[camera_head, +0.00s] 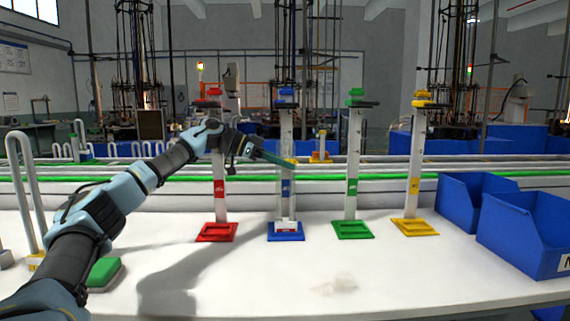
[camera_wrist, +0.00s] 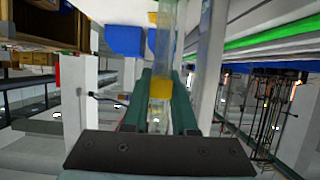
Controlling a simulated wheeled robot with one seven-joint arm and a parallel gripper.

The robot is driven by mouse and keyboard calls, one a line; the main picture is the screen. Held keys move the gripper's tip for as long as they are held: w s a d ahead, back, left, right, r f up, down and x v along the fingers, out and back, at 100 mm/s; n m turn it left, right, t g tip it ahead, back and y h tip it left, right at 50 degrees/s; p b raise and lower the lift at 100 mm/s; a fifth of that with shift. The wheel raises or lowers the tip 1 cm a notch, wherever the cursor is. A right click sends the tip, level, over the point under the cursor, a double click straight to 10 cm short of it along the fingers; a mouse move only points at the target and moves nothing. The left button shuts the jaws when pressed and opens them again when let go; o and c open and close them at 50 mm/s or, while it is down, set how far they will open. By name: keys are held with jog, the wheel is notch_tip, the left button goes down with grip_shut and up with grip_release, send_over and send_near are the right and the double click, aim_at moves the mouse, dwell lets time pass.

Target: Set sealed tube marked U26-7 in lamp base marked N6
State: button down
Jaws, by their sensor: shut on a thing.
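My gripper (camera_head: 288,162) is shut on a clear glass tube (camera_head: 281,205) with a yellow band. In the head view the tube is roughly upright in front of the stand with a blue foot (camera_head: 286,237), its lower end close to a white piece just above that foot. I cannot tell whether the tube touches it or only overlaps it in the picture. In the wrist view the tube (camera_wrist: 164,50) runs between the green fingers of my gripper (camera_wrist: 163,85), with the yellow band between them. The markings U26-7 and N6 are not readable.
Similar stands with red (camera_head: 216,232), green (camera_head: 353,230) and yellow (camera_head: 415,227) feet flank the blue one. Blue bins (camera_head: 524,235) stand at the right. A bent tube (camera_head: 28,200) and a green block (camera_head: 104,271) are at left. A clear object (camera_head: 336,286) lies on the front table.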

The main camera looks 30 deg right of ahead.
jog(key=c, duration=0.6)
grip_release()
jog(key=b+v, duration=0.1)
jog(key=v, duration=1)
